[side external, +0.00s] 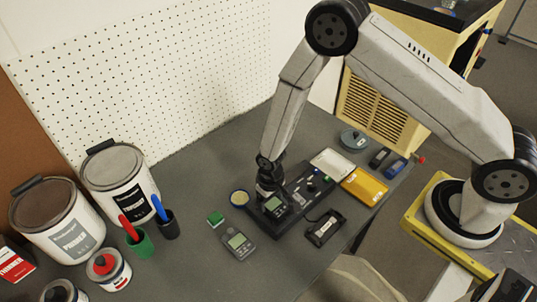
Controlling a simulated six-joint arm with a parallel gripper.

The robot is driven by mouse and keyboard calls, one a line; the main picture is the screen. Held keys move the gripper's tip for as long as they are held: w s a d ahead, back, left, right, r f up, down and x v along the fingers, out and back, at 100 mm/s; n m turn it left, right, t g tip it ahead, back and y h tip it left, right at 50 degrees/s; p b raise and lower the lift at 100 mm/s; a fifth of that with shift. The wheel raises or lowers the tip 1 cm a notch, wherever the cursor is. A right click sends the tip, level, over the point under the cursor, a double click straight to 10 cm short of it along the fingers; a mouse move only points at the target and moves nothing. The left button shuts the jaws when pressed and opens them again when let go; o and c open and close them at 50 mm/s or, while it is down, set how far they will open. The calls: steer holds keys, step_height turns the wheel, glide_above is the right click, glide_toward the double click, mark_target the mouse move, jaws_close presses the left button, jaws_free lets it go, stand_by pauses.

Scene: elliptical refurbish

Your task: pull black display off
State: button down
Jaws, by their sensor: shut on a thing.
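The black display (275,205), with a small grey-green screen, sits at the near left end of a long black console (302,190) on the dark grey table. My gripper (269,192) points down over that end and is shut on the black display. The fingertips are small here and partly hidden by the wrist. I cannot tell whether the display is still seated in the console or lifted slightly.
A grey handheld meter (239,243) and a green block (216,219) lie left of the console. A black device (325,228) and a yellow case (364,186) lie to its right. Paint cans (120,185) and pen cups (141,243) stand at left. A pegboard (170,80) rises behind.

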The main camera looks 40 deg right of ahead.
steer(key=shift+r, duration=0.1)
steer(key=shift+r, duration=2.35)
